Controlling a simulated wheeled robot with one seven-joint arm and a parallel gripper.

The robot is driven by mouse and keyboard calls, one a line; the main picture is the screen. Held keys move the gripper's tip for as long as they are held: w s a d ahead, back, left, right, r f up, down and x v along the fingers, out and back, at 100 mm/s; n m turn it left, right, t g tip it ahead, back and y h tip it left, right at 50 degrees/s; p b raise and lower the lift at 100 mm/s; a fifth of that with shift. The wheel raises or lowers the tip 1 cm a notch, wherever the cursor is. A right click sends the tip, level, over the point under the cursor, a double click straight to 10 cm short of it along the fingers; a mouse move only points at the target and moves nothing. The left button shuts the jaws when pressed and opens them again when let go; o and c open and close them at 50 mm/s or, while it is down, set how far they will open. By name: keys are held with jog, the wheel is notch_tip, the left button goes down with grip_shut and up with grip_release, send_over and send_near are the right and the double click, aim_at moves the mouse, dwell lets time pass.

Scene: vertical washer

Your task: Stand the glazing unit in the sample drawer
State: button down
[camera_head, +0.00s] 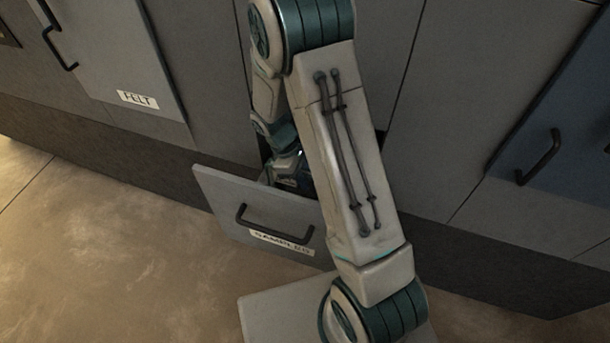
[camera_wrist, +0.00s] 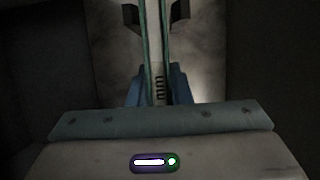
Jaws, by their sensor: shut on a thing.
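The sample drawer (camera_head: 262,208), a grey front with a dark bar handle and a label partly readable as SAMPLES, stands pulled out of the low cabinet. My arm reaches down into it, and my gripper is mostly hidden behind the arm and the drawer front. In the wrist view my gripper (camera_wrist: 158,88) is shut on the glazing unit (camera_wrist: 158,50), seen edge-on as two thin greenish panes with a pale strip between. Dark blocks (camera_wrist: 131,15) (camera_wrist: 180,11) stand on either side of its far end. Whether the unit touches the drawer floor cannot be told.
A grey door labelled FELT (camera_head: 137,99) is at the upper left. A dark blue panel with a handle (camera_head: 540,158) stands at the right. Dark walls (camera_wrist: 45,60) flank my gripper in the wrist view. The floor (camera_head: 100,235) left of the drawer is clear.

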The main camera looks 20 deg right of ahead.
jog(key=c, duration=1.3)
grip_release()
jog(key=shift+f, duration=0.1)
jog(key=v, duration=0.6)
jog(key=b+v, duration=0.1)
jog(key=v, duration=0.5)
jog(key=shift+s+d+r, duration=0.15)
jog(key=shift+r, duration=0.1)
jog(key=s+d+r+m+t+y, duration=0.1)
jog(key=s+r+m+t, duration=0.1)
jog(key=s+r+m, duration=0.1)
jog(key=s+d+r+m+t+y, duration=0.1)
jog(key=s+r+m, duration=0.3)
jog(key=s, duration=0.4)
jog(key=s+d+r+m+t+y, duration=0.1)
jog(key=s+r+m+t, duration=0.2)
jog(key=s+r, duration=0.2)
jog(key=shift+s+d+r+m+y, duration=0.15)
jog(key=shift+s+d+m+y, duration=0.25)
jog(key=shift+s, duration=0.15)
